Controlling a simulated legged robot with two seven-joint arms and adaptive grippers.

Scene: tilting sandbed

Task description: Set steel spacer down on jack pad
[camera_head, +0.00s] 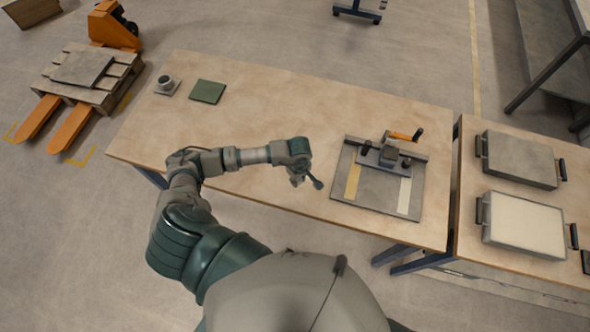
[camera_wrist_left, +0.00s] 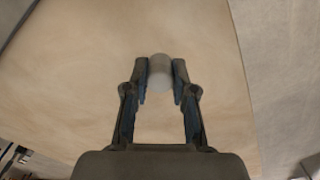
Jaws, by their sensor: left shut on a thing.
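My left gripper (camera_head: 303,180) is over the middle of the wooden table, left of a fixture. In the left wrist view, my left gripper (camera_wrist_left: 160,78) is shut on the steel spacer (camera_wrist_left: 159,70), a pale grey round piece between its fingertips. The bare table top lies behind it. In the head view the spacer cannot be made out clearly. The grey fixture (camera_head: 345,190) has a crank with an orange handle (camera_head: 403,136) and a small block (camera_head: 388,154) at its middle. I cannot tell for certain which part is the jack pad. My right gripper is not in view.
A grey cup-like piece on a small plate (camera_head: 174,92) and a green square pad (camera_head: 207,92) sit at the table's far left. Two handled trays, one grey (camera_head: 520,160) and one pale (camera_head: 523,224), lie on the right table. The middle of the table (camera_head: 300,105) is clear.

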